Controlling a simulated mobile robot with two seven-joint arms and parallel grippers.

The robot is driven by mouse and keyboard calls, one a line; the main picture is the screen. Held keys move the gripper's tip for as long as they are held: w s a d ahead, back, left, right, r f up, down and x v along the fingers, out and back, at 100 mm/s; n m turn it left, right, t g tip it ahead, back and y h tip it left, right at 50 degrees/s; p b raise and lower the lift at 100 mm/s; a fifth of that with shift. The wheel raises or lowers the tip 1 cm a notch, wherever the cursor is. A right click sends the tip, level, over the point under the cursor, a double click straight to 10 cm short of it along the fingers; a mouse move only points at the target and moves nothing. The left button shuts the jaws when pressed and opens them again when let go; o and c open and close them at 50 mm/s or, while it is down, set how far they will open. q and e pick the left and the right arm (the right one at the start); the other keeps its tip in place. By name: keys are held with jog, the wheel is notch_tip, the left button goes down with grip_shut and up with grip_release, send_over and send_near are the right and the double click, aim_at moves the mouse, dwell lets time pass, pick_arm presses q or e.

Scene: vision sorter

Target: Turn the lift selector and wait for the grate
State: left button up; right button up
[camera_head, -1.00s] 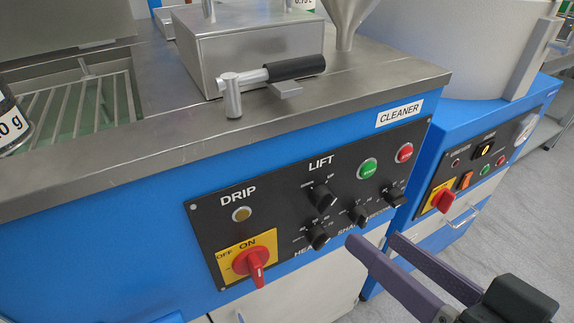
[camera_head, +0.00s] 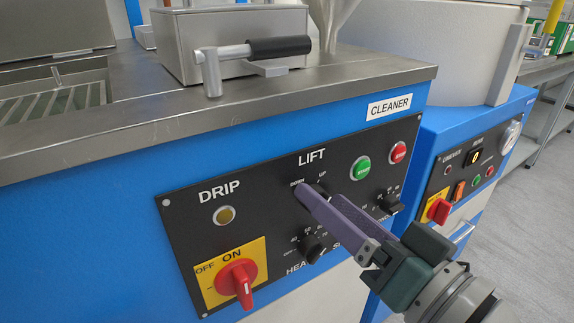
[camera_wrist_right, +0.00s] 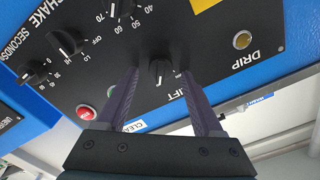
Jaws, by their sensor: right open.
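The lift selector, a black knob (camera_wrist_right: 160,70) under the LIFT label, sits on the black panel (camera_head: 180,228) of the blue cleaner. My right gripper (camera_head: 314,190) is at this knob, with its purple fingers partly hiding it in the head view. In the right wrist view the open fingers (camera_wrist_right: 160,84) reach toward the panel with the knob between them and gaps on both sides. Whether the tips touch the panel I cannot tell. The grate (camera_head: 58,102), of metal bars, shows inside the basin at the upper left. My left gripper is not in view.
A red rotary switch (camera_head: 236,284) on a yellow plate and the DRIP lamp (camera_head: 225,215) are left of my gripper. Green (camera_head: 360,168) and red (camera_head: 398,153) buttons are right of it. The heater knob (camera_head: 312,249) sits close below the fingers. A second blue machine stands to the right.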

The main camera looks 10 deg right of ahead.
jog(key=shift+w, duration=0.15)
grip_shut()
dwell(0.5)
